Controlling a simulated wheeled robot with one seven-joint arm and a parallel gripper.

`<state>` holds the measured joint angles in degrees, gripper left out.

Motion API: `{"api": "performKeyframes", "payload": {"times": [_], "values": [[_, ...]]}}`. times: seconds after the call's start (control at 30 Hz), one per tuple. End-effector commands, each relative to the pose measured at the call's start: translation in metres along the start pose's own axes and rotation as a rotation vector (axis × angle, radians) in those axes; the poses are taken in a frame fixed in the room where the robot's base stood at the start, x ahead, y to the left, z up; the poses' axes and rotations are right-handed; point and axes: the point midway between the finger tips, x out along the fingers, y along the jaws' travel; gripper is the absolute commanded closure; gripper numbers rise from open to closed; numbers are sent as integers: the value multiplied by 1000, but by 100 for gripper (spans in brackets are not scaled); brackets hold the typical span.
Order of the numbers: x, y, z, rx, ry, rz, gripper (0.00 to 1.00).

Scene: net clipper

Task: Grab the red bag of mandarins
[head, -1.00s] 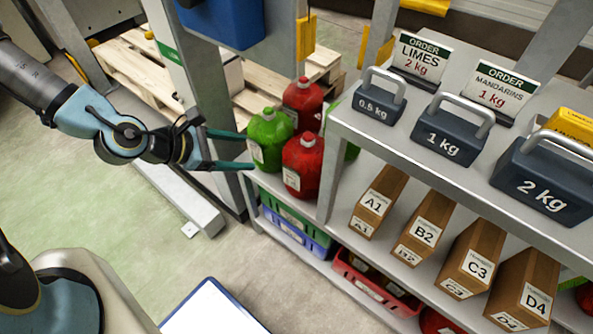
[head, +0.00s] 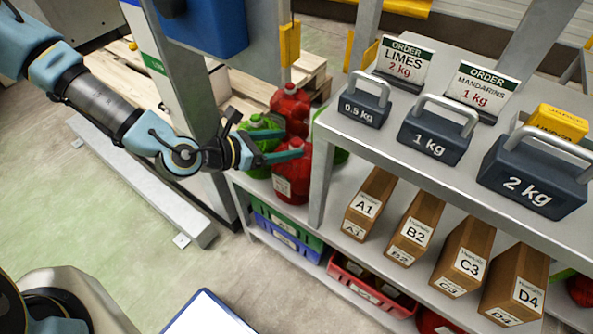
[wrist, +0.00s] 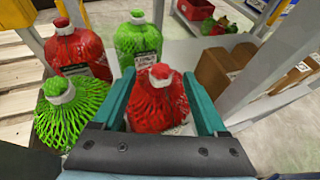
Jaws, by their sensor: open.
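Red net bags of mandarins and green net bags stand together on the left end of the shelf. The front red bag (head: 291,178) is upright; in the wrist view this red bag (wrist: 158,100) sits between the two teal fingers. My gripper (head: 284,143) is open, its fingers reaching around the upper part of that bag. I cannot tell whether they touch it. A second red bag (head: 291,107) stands behind, also in the wrist view (wrist: 78,55). A green bag (head: 258,140) is partly hidden by my fingers; it shows at left in the wrist view (wrist: 70,115).
A shelf post (head: 322,175) stands just right of the bags. Brown boxes (head: 369,205) line the shelf to the right. Weights (head: 436,135) and order signs (head: 403,62) stand on the upper shelf. Crates (head: 285,225) sit below. A post (head: 195,110) rises to the left.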

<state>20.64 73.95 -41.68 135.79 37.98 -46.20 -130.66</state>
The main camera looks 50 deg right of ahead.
Motion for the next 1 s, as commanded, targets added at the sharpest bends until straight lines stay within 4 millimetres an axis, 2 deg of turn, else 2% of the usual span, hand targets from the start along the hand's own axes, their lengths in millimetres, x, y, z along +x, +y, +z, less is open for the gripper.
{"api": "performKeyframes", "payload": {"times": [0.2, 0.3, 0.57, 1.0], "values": [[28, -2, 3, 3, 0, -2, 25], [35, -2, 2, 2, -1, -1, 25], [37, -1, 2, 1, -1, 1, 25], [37, -1, 2, 1, -1, 0, 73]]}}
